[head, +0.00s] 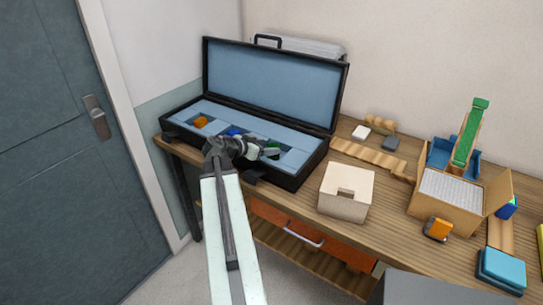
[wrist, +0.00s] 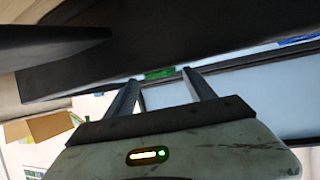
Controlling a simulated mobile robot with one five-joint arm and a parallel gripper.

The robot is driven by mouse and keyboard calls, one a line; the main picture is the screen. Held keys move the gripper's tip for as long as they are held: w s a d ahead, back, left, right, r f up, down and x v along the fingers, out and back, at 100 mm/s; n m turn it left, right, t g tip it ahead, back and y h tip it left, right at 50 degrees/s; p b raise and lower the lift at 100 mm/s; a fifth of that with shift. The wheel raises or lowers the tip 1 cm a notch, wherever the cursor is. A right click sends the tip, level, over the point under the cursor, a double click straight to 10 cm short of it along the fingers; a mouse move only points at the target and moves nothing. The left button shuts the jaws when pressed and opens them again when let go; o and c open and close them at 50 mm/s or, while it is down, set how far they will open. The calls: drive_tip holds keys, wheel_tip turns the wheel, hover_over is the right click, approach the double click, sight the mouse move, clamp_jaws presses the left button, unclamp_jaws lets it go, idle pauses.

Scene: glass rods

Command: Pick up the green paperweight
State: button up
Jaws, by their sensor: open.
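The green paperweight (head: 272,149) sits in the right part of the open black case (head: 293,178), partly hidden by my gripper. My gripper (head: 262,153) reaches over the case's front edge, with its fingers towards the paperweight. In the wrist view, a small green piece (wrist: 160,74), likely the paperweight, shows just beyond and between the fingertips of my gripper (wrist: 163,75). The two fingers are apart and nothing is held between them. I cannot tell whether they touch the paperweight.
An orange thing (head: 201,122) and a blue thing (head: 234,132) lie in the case's other sections. The raised lid (head: 270,80) stands behind. A cream box (head: 346,191) stands right of the case on the wooden bench (head: 390,223). A cardboard box (head: 440,209) is farther right.

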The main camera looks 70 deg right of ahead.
sight(273, 146)
drive_tip(key=x, duration=0.1)
drive_tip(key=b+x, duration=0.1)
drive_tip(key=x, duration=0.1)
drive_tip(key=shift+d+f, duration=0.15)
drive_tip(key=shift+f, duration=0.3)
drive_tip(key=shift+s+d+b, duration=0.15)
drive_tip(key=shift+d+b, duration=0.15)
clamp_jaws()
drive_tip(key=shift+r, duration=0.1)
wheel_tip(273, 146, up, 10)
drive_tip(key=p, duration=1)
drive_tip(key=shift+r, duration=0.1)
